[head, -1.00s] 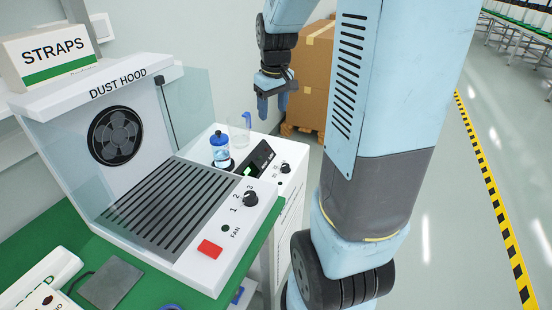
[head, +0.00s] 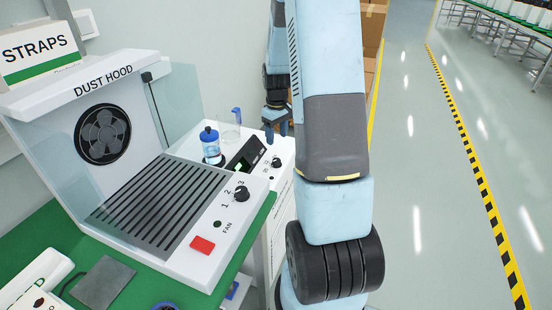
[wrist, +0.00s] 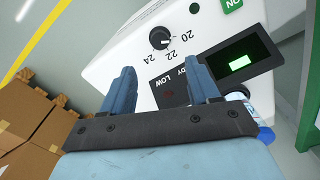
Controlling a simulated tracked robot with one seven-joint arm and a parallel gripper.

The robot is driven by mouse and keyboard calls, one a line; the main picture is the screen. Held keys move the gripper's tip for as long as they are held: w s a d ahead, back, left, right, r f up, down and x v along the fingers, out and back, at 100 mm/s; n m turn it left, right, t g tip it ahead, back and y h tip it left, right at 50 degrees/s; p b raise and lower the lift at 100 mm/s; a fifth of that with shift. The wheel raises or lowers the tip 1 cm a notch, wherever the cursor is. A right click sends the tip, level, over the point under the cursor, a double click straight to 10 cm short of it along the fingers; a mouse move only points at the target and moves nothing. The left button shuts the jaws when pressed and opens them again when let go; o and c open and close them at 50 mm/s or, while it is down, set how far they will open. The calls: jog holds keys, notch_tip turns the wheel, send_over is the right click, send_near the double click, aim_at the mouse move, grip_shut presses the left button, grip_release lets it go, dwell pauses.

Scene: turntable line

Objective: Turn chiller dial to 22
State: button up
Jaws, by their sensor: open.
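The chiller dial (wrist: 159,38) is a small black knob on the white chiller (wrist: 125,50), beside the printed numbers 20, 22 and 24. A pale mark shows on the knob, but I cannot tell exactly which number it points to. In the head view the dial (head: 277,162) is at the chiller's right front. My gripper (wrist: 161,80) is open and empty, its two blue fingers pointing toward the panel with the dial beyond and between their tips. In the head view my gripper (head: 276,130) is just above and behind the dial, apart from it.
A black display (wrist: 236,62) with a lit green patch is beside the dial. A blue-capped bottle (head: 210,146) and a clear beaker (head: 230,127) stand on the chiller. The dust hood (head: 150,195), with its own fan knob (head: 241,193), is at left. Cardboard boxes (wrist: 30,115) are nearby.

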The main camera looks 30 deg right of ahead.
aim_at(276, 160)
notch_tip(276, 160, down, 11)
jog(key=shift+r, duration=0.15)
dwell(0.4)
jog(key=shift+a, duration=0.1)
jog(key=c, duration=1)
